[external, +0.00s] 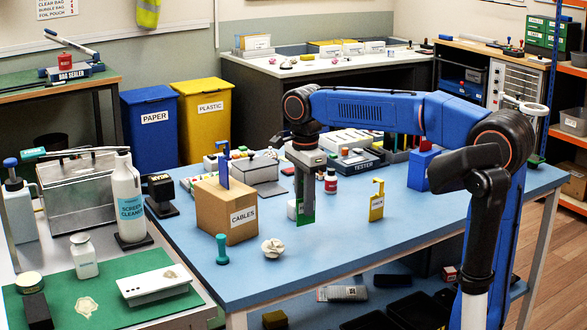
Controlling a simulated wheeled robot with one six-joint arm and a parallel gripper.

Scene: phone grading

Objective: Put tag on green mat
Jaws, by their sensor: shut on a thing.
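My gripper (306,182) points down over the blue table and is shut on a green, flat, tag-like piece (306,209). The piece hangs below the fingers; whether its lower end touches the table I cannot tell. A yellow tag (377,202) stands to the right of the gripper, apart from it. A blue tag-like piece (223,168) shows at the cables box. The green mat (112,304) lies on the bench at the lower left, well away from my gripper.
The mat bears a white device (154,285), a small white bottle (84,257) and a black block (36,310). Between gripper and mat are the cables box (228,209), a teal dumbbell-shaped piece (222,249), crumpled paper (272,248) and a screen cleaner bottle (128,198).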

